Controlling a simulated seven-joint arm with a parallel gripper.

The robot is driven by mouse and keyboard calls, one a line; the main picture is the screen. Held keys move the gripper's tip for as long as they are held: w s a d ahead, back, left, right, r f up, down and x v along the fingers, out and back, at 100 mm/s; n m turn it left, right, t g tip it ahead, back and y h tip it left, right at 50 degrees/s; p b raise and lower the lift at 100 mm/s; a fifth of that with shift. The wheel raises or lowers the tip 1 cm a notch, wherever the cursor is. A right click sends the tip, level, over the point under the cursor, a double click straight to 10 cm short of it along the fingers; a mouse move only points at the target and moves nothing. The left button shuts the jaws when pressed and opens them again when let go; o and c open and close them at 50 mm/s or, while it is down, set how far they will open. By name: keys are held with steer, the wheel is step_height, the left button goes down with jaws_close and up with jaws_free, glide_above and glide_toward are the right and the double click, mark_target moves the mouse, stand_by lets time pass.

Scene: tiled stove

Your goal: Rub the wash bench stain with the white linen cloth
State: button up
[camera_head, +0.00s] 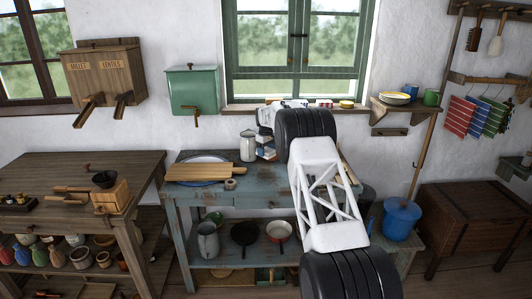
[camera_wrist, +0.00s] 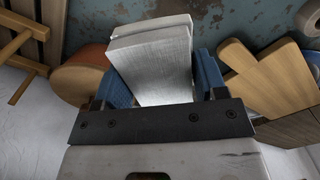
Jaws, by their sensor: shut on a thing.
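The wash bench (camera_head: 187,222) is a worn blue-green table under the window. Its top (camera_wrist: 235,12) shows in the wrist view with brownish and pale patches; I cannot tell which, if any, is the stain. My gripper (camera_wrist: 165,85) has blue fingers. They are shut on a whitish, folded, block-like thing that appears to be the white linen cloth (camera_wrist: 155,60). In the head view my gripper (camera_head: 266,151) is low over the back middle of the bench, partly hidden by my arm. I cannot tell whether the cloth touches the bench top.
A wooden board (camera_head: 203,172) lies across a plate at the bench's left. A small roll (camera_head: 231,184) is near it, and a pale canister (camera_head: 248,146) stands close to my gripper. A jug (camera_head: 208,240) and pans are on the lower shelf. The front middle of the top looks clear.

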steer(key=shift+d, duration=0.15)
steer(key=shift+d+f, duration=0.15)
steer(key=shift+d, duration=0.7)
steer(key=shift+f, duration=0.15)
